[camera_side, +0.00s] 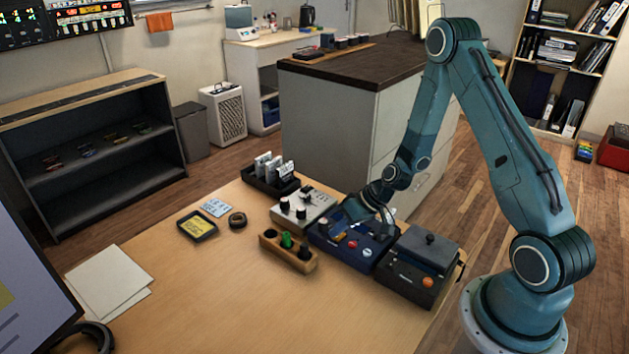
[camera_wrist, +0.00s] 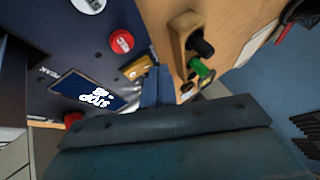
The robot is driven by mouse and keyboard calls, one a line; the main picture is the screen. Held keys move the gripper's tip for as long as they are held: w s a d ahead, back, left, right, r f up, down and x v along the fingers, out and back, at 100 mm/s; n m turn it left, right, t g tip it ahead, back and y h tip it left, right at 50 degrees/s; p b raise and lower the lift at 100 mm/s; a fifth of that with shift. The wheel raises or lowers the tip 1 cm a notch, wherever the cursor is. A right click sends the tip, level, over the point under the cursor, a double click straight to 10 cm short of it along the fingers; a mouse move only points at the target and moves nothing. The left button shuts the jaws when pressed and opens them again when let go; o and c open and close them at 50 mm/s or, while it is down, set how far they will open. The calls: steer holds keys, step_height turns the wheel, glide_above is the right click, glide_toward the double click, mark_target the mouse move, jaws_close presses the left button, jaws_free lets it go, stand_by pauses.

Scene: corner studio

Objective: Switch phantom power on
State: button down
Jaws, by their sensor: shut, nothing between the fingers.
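A dark blue control box (camera_side: 345,245) stands on the desk with a black knob (camera_side: 323,226) and red and white round buttons on top. In the wrist view the box's panel (camera_wrist: 60,45) shows a white button (camera_wrist: 88,5), a red button (camera_wrist: 122,41), a small yellow part (camera_wrist: 138,68) and a label or screen with white writing (camera_wrist: 92,97). I cannot tell which control is phantom power, nor its setting. My gripper (camera_side: 384,213) is shut and empty, low over the box's back right part. Its body hides part of the panel; contact cannot be told.
A wooden holder (camera_side: 288,257) with black and green pegs is in front of the box; it also shows in the wrist view (camera_wrist: 181,30). A grey knobbed unit (camera_side: 307,212) is at left, a dark box with an orange button (camera_side: 418,268) at right.

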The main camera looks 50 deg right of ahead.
steer(key=shift+f, duration=0.15)
stand_by(0.5)
steer(key=shift+r, duration=0.75)
step_height(320, 180, up, 6)
stand_by(0.8)
